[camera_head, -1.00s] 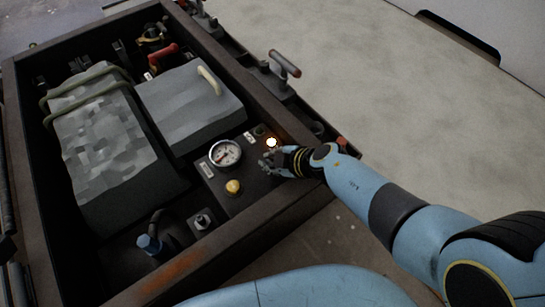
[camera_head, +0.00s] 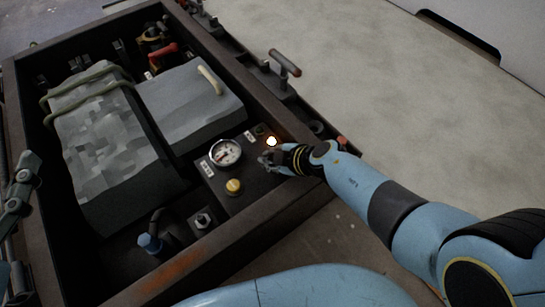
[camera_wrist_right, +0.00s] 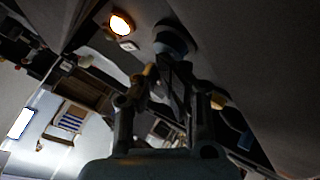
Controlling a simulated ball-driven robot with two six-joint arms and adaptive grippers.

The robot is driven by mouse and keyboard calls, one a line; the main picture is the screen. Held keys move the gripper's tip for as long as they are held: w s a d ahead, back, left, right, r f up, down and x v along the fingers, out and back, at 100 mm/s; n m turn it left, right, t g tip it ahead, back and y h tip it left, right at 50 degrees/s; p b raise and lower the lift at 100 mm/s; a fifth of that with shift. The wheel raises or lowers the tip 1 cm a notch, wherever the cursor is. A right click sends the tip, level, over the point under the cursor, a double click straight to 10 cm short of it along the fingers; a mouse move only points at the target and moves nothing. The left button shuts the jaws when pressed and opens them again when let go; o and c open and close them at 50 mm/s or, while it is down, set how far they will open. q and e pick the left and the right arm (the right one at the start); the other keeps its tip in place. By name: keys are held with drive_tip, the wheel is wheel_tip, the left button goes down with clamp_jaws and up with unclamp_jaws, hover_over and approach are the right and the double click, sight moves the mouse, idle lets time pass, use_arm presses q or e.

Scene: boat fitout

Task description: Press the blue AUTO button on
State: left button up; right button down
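A dark control panel (camera_head: 215,183) sits in the near right corner of the open box. My right gripper (camera_head: 268,158) is over the panel's right side, close to its surface, just below a lit lamp (camera_head: 271,141). In the right wrist view my right gripper (camera_wrist_right: 163,72) has its fingertips together and nothing visible between them. A round blue-grey button (camera_wrist_right: 172,38) is just beyond the tips; its label is not readable, and contact cannot be told. In the head view my gripper covers that spot. My left gripper (camera_head: 20,185) is partly in view at the left edge; its opening is unclear.
A round gauge (camera_head: 225,153) and a yellow knob (camera_head: 233,187) are left of my right gripper on the panel. A blue-capped part (camera_head: 150,243) is nearer. The box's dark rim (camera_head: 285,195) runs beside my right wrist. A T-shaped handle (camera_head: 285,63) stands beyond the rim.

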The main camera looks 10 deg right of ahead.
drive_tip(key=shift+r+p, duration=0.7)
drive_tip(key=shift+r, duration=0.1)
drive_tip(key=shift+r+p, duration=0.6)
drive_tip(key=shift+p, duration=0.05)
drive_tip(key=shift+r, duration=0.2)
drive_tip(key=shift+w+r+p, duration=0.1)
drive_tip(key=shift+r+p, duration=0.4)
drive_tip(key=shift+p, duration=0.15)
drive_tip(key=shift+r+p, duration=0.35)
drive_tip(key=shift+p, duration=0.05)
drive_tip(key=shift+r+p, duration=0.5)
drive_tip(key=shift+p, duration=0.1)
use_arm(q)
drive_tip(key=s+a+f+n+g+y, duration=0.1)
drive_tip(key=s+a+f+g, duration=0.1)
drive_tip(key=s+f+g, duration=0.5)
drive_tip(key=f+g, duration=0.1)
drive_tip(key=g, duration=0.3)
drive_tip(key=shift+s+f, duration=0.35)
drive_tip(key=shift+s, duration=0.05)
use_arm(e)
drive_tip(key=shift+f, duration=0.1)
